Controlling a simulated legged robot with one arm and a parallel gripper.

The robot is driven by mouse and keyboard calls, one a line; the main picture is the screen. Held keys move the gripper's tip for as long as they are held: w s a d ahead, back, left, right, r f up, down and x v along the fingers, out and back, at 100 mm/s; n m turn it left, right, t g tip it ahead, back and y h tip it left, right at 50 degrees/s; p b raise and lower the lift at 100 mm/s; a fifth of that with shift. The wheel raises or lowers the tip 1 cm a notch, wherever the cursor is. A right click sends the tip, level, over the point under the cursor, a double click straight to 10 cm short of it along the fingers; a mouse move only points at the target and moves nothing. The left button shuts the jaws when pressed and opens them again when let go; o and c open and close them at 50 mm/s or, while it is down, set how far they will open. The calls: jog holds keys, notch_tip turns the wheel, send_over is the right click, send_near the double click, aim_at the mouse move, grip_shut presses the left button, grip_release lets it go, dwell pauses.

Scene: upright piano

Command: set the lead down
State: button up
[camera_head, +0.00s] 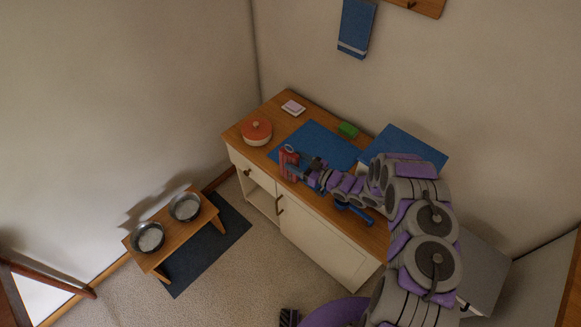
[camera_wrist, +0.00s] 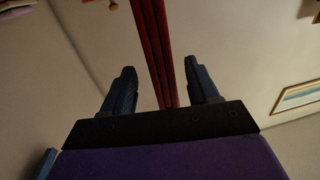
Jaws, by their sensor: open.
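The red lead (camera_head: 287,160) is at the front edge of the wooden cabinet top (camera_head: 325,195), beside the blue mat, in the head view. My gripper (camera_head: 298,166) is right at it, reaching in from the right. In the wrist view, the fingers of my gripper (camera_wrist: 163,82) are apart, and the red strands of the lead (camera_wrist: 158,45) run between them. A gap shows on each side of the strands. I cannot tell whether the lead rests fully on the top; my gripper and arm hide part of it.
On the cabinet are a blue mat (camera_head: 318,143), an orange lidded pot (camera_head: 256,131), a white dish (camera_head: 293,108) and a green block (camera_head: 348,130). A blue box (camera_head: 412,147) stands at the right. A low stand (camera_head: 172,232) with two metal bowls is on the floor at the left.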

aim_at(286, 158)
jog(key=x, duration=0.3)
jog(key=b+x, duration=0.1)
jog(key=shift+s+a+f, duration=0.15)
jog(key=shift+a+f, duration=0.1)
jog(key=shift+a, duration=0.15)
jog(key=shift+d, duration=0.15)
jog(key=shift+d, duration=0.1)
jog(key=shift+a, duration=0.2)
jog(key=c, duration=0.7)
grip_shut()
jog(key=shift+r, duration=0.1)
